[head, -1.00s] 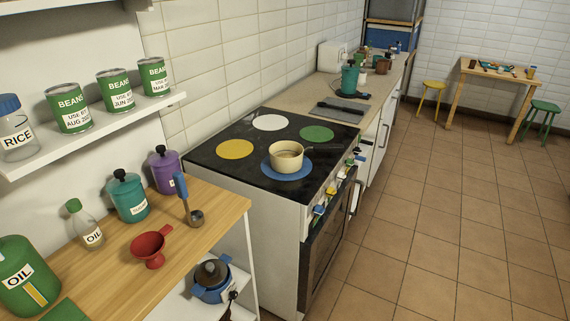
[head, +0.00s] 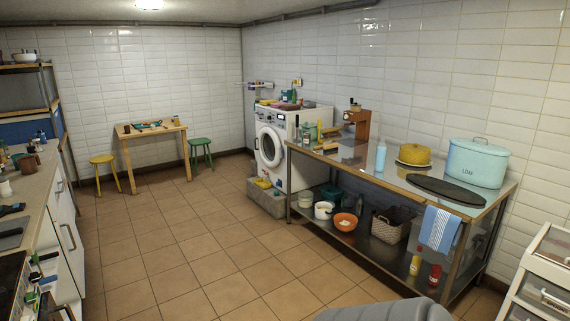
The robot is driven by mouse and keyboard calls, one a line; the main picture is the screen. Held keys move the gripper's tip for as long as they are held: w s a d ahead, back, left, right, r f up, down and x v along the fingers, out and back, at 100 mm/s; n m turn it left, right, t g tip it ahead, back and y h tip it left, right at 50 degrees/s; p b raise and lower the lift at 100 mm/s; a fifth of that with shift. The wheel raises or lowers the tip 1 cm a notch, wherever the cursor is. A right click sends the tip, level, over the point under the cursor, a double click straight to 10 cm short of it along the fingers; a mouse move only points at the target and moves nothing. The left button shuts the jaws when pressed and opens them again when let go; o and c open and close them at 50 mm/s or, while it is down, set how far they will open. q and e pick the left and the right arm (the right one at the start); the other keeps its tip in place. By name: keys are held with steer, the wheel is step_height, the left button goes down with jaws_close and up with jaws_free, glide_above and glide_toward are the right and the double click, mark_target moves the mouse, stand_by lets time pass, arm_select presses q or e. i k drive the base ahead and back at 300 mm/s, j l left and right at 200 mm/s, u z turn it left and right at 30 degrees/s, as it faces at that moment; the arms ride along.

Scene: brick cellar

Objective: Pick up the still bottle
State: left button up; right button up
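A light blue bottle (head: 381,156) stands upright on the steel-framed worktable (head: 470,208) along the right wall. It is small in the view and I cannot read a label on it, so I cannot tell if it is the still bottle. Other small bottles stand far off near the washing machine (head: 270,147), too small to identify. Neither of my grippers is in view.
A yellow domed dish (head: 414,154), a dark oval board (head: 446,189) and a pale blue loaf bin (head: 477,163) share the worktable. A blue striped towel (head: 439,229) hangs at its front. The tiled floor (head: 210,245) in the middle is clear.

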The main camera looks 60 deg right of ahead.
mark_target(381, 148)
steer(key=z, duration=2.75)
steer(key=i+j, duration=0.2)
steer(key=i, duration=0.15)
